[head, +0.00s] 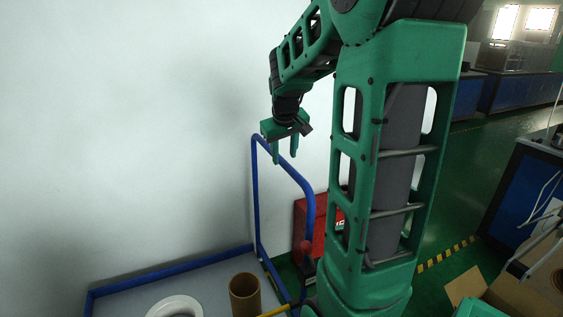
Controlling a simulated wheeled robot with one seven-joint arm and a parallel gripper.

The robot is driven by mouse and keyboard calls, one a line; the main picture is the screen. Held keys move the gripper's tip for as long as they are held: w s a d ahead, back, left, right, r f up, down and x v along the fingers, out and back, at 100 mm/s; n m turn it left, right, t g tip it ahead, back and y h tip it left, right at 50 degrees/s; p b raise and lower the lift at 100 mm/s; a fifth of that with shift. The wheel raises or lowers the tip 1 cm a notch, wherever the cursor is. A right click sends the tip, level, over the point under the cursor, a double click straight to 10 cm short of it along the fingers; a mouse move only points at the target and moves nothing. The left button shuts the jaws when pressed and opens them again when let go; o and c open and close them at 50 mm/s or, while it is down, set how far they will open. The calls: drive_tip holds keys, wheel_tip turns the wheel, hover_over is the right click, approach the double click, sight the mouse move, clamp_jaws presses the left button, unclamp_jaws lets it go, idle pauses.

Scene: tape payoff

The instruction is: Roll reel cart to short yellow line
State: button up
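The reel cart has a grey deck (215,277) with a blue tube rim and a tall blue handle (256,200) at its right end. A white ring-shaped reel (176,308) and a brown cardboard tube (245,293) are on the deck. My gripper (285,157) points down by the top of the handle, its two green fingers apart. The handle's top bar passes by the fingers in the picture; I cannot tell whether it lies between them. A yellow-and-black striped line (447,254) is on the green floor at right, partly hidden by my arm. I cannot identify the short yellow line for certain.
A red box (303,222) stands behind the handle, partly hidden by my arm. A white wall (120,130) runs along the left. Open cardboard boxes (520,295) are at lower right, near a blue cabinet (520,190). Green floor between is clear.

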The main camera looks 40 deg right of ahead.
sight(284, 162)
drive_tip(key=shift+x, duration=1.65)
clamp_jaws()
drive_tip(key=shift+a, duration=0.1)
